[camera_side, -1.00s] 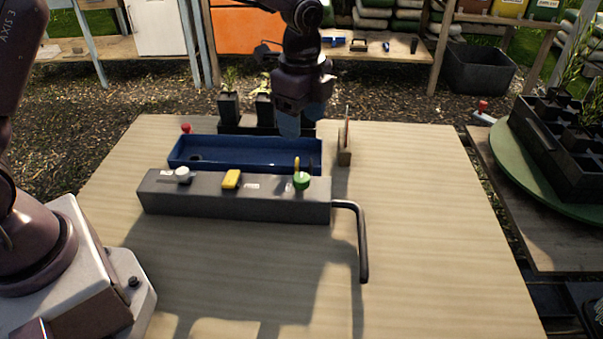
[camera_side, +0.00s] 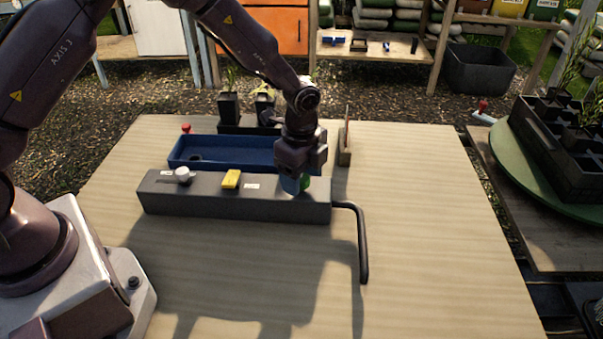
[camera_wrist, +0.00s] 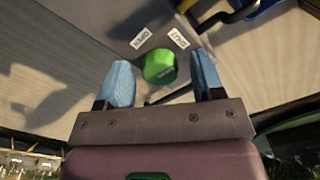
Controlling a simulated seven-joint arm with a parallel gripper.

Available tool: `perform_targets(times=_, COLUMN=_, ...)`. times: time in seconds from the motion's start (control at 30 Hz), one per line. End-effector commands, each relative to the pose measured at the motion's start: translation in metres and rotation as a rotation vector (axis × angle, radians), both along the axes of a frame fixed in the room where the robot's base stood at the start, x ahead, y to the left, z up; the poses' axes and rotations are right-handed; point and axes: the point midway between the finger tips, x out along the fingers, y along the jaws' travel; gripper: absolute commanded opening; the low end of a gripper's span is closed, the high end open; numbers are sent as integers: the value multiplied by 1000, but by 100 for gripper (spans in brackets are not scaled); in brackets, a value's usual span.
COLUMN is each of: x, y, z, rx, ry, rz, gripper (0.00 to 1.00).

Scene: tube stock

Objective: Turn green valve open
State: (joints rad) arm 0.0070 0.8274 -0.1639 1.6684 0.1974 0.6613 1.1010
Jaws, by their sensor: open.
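The green valve (camera_wrist: 159,66) is a round knob on top of a long grey box (camera_side: 215,201). In the wrist view, two labels reading OPEN (camera_wrist: 141,38) and SHUT (camera_wrist: 179,38) lie beyond it. My gripper (camera_wrist: 162,84) is open, with its blue fingers on either side of the valve and visible gaps to both. In the side view my gripper (camera_side: 297,186) is low over the right end of the box. It covers most of the valve, leaving only a green edge (camera_side: 306,184). The valve's pointer is not clear.
The box also carries a white knob (camera_side: 183,174) and a yellow switch (camera_side: 231,179). A dark bent pipe (camera_side: 362,245) leaves its right end. A blue tray (camera_side: 220,151) lies behind it, and a small wooden stand (camera_side: 345,150) is at back right. The table front is clear.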

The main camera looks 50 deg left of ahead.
Motion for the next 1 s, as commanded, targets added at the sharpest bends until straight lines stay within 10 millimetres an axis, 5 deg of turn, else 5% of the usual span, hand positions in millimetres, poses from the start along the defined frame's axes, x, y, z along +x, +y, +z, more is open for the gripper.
perform_targets(times=0.2, x=0, y=0, z=0, rx=0, ry=0, rz=0, gripper=61)
perform_targets(times=0.43, x=0, y=0, z=0, rx=0, ry=0, rz=0, gripper=12)
perform_targets(times=1.0, x=0, y=0, z=0, rx=0, ry=0, rz=177, gripper=12)
